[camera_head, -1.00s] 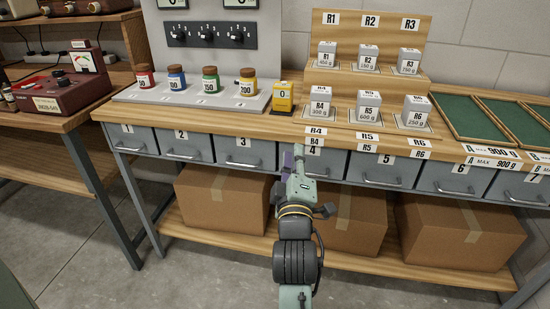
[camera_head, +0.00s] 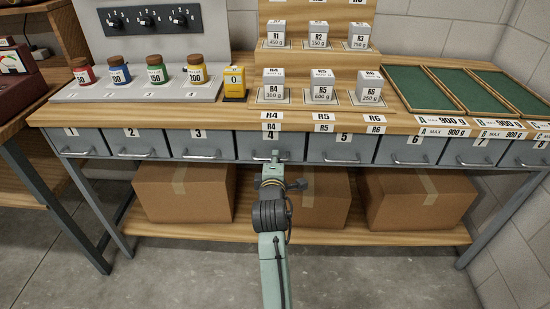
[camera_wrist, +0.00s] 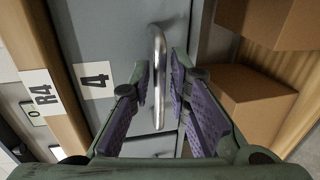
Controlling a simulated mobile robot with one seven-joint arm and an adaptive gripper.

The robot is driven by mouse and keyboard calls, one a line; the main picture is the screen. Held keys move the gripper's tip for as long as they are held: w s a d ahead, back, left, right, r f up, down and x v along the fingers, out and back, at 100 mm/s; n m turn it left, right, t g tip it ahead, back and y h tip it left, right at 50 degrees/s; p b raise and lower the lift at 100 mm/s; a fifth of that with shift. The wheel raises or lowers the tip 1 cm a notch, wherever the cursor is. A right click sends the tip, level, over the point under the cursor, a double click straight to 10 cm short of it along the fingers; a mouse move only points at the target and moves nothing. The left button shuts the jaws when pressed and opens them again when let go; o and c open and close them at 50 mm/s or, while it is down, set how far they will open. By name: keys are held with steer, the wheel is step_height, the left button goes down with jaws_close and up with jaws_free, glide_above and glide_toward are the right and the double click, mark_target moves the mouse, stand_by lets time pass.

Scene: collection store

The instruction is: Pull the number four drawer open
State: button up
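The number four drawer (camera_head: 243,147) is a grey drawer front under the bench top, labelled 4. It looks closed, flush with its neighbours. In the wrist view the drawer front (camera_wrist: 110,30) carries a bar handle (camera_wrist: 158,75) of bright metal. My gripper (camera_wrist: 160,85) has its two purple-padded fingers on either side of the handle, with gaps visible between pads and bar. It is open. In the head view my gripper (camera_head: 274,160) is in front of drawer 4 and hides part of its handle.
Drawers 3 (camera_head: 200,145) and 5 (camera_head: 342,147) flank it, with similar handles. Cardboard boxes (camera_head: 185,195) stand on the lower shelf. Above, the bench top (camera_head: 130,116) holds labelled jars, a yellow block (camera_head: 234,82) and R-numbered weights. Open floor lies in front.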

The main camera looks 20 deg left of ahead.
steer(key=shift+w+a, duration=0.1)
steer(key=shift+w, duration=0.25)
steer(key=shift+c, duration=0.3)
jaws_close()
